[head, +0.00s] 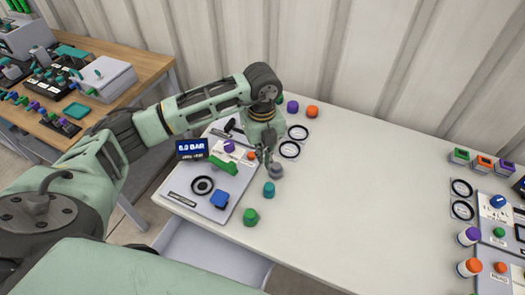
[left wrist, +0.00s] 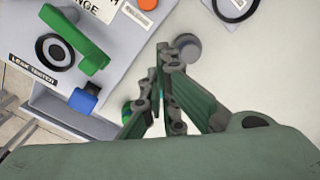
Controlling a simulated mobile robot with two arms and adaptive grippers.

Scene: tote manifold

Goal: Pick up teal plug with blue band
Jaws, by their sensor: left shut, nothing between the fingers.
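The teal plug (head: 269,188) stands on the white table, right of the grey manifold panel. It looks teal with a bluer part, too small to tell the band clearly. My left gripper (head: 266,157) points down just behind it and is shut and empty. In the left wrist view, the fingers of my left gripper (left wrist: 176,60) come together beside a grey round plug (left wrist: 190,49). There the teal plug is mostly hidden behind the fingers. My right gripper is not in view.
The grey plug (head: 277,170) stands close behind the teal one, and a green plug (head: 251,217) stands in front. The manifold panel (head: 182,198) with a blue knob (head: 221,199) lies left. Purple (head: 292,106) and orange plugs (head: 312,112) stand behind. The table's middle is clear.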

